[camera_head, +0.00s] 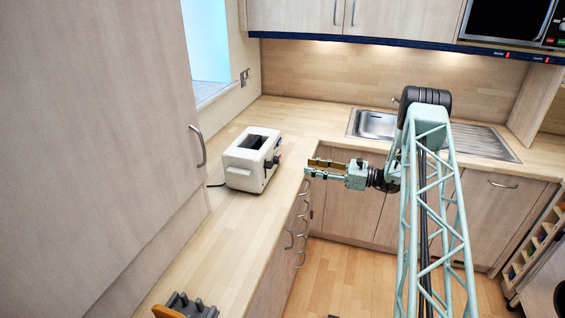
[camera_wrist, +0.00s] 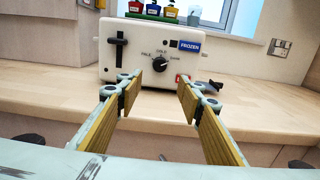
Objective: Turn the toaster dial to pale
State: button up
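The white toaster (camera_head: 250,160) stands on the wooden counter at left of centre in the head view. In the wrist view the toaster (camera_wrist: 139,48) faces me, with a black dial (camera_wrist: 159,64) in the middle of its front. Labels are printed around the dial; one at its left seems to read pale. The dial's exact setting is too small to tell. A black lever (camera_wrist: 119,48) is left of the dial, and a blue "FROZEN" button (camera_wrist: 190,46) is at its upper right. My gripper (camera_head: 309,167) is open and empty, in front of the toaster and apart from it.
The counter (camera_head: 222,232) is clear in front of the toaster. A wall cabinet (camera_head: 100,130) stands at the left. The sink (camera_head: 375,124) is at the back. A dark slotted object (camera_head: 190,303) lies at the front. Several small coloured containers (camera_wrist: 165,9) show above the toaster.

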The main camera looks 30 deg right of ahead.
aim_at(279, 161)
jog(key=shift+w+a, duration=0.1)
jog(key=shift+a, duration=0.05)
jog(key=shift+p+x, duration=0.4)
jog(key=shift+x, duration=6.35)
jog(key=c, duration=0.8)
jog(key=shift+c, duration=0.2)
